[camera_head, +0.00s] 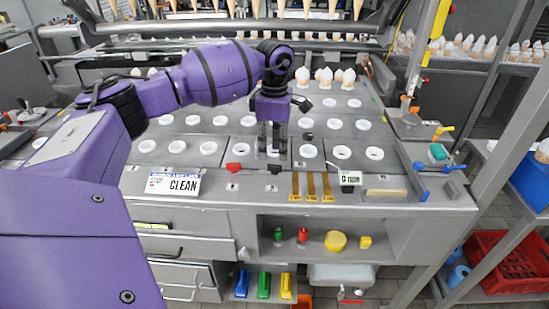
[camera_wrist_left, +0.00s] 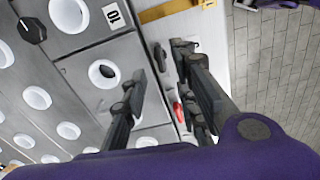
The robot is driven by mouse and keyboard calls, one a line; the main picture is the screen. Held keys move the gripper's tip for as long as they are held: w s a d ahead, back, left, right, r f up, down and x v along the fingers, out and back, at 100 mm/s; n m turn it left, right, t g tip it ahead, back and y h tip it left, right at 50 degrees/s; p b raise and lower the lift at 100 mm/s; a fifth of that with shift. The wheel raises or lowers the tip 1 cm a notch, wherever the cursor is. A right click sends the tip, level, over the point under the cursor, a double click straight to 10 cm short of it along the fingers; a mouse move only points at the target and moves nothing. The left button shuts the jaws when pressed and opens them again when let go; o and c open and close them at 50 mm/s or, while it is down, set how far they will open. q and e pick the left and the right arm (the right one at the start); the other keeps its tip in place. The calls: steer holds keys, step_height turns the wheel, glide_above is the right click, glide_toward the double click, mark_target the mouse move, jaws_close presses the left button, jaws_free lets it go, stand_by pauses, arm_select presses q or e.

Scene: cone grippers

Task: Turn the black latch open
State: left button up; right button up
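The black latch (camera_head: 275,169) lies on the front strip of the grey worktop, to the right of a similar red latch (camera_head: 234,167). In the left wrist view the black latch (camera_wrist_left: 158,57) shows as a small dark piece in the gap between my fingertips, and the red latch (camera_wrist_left: 178,112) is partly covered by a finger. My left gripper (camera_head: 271,152) points down just behind the black latch, with its two fingers apart; the left wrist view also shows the fingers (camera_wrist_left: 160,62) open. Whether they touch the latch I cannot tell. My right gripper is not in view.
White-ringed holes (camera_head: 308,151) fill the worktop around the gripper. A CLEAN sign (camera_head: 173,183) stands at the front left. Yellow strips (camera_head: 311,187) and a small label box (camera_head: 349,178) are to the right. White cones (camera_head: 326,77) stand farther back.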

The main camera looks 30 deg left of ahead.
mark_target(274, 165)
arm_select(q)
step_height(274, 165, up, 6)
steer(key=shift+r, duration=0.25)
steer(key=shift+f, duration=0.1)
stand_by(0.4)
